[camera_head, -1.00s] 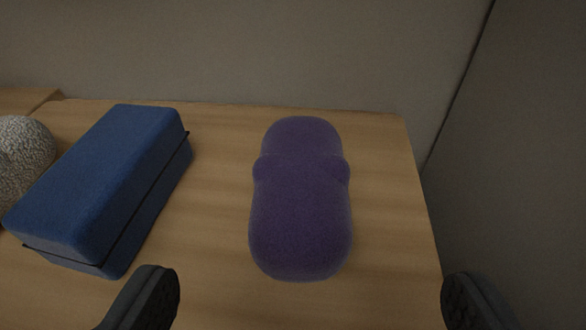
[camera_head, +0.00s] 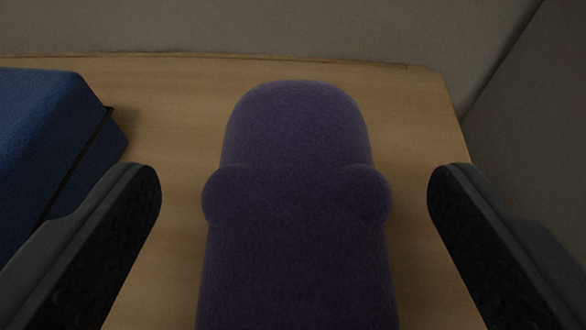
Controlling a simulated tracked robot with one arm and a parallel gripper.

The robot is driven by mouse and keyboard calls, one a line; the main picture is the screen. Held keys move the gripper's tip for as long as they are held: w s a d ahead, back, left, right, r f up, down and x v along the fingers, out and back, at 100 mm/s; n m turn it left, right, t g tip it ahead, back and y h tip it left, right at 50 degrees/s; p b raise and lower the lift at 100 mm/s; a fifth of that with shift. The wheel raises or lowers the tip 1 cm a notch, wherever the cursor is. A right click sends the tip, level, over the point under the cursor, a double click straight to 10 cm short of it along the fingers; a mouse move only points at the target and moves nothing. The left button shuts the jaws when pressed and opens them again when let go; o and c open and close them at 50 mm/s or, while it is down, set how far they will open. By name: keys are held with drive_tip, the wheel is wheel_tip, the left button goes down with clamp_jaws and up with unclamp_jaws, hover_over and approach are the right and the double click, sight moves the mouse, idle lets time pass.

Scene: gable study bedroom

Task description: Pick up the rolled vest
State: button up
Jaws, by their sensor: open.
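The rolled vest (camera_head: 296,240) is a purple, soft-looking roll with a raised band across it. It lies lengthwise on the wooden surface in the middle of the view, its near end cut off by the lower edge. My gripper (camera_head: 294,190) is open, with one dark finger to the left of the roll and one to the right. Wood shows between each finger and the roll, so neither finger appears to touch it. How high the fingertips are above the wood is hard to tell.
A blue box-like block (camera_head: 45,150) with a dark strap lies on the left, close to my left finger. The wooden surface (camera_head: 180,95) is bare behind the roll. A wall (camera_head: 250,25) stands at the back, and a grey panel (camera_head: 540,120) rises beyond the right edge.

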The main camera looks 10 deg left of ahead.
drive_tip(key=c, duration=1.1)
drive_tip(key=shift+r, duration=0.1)
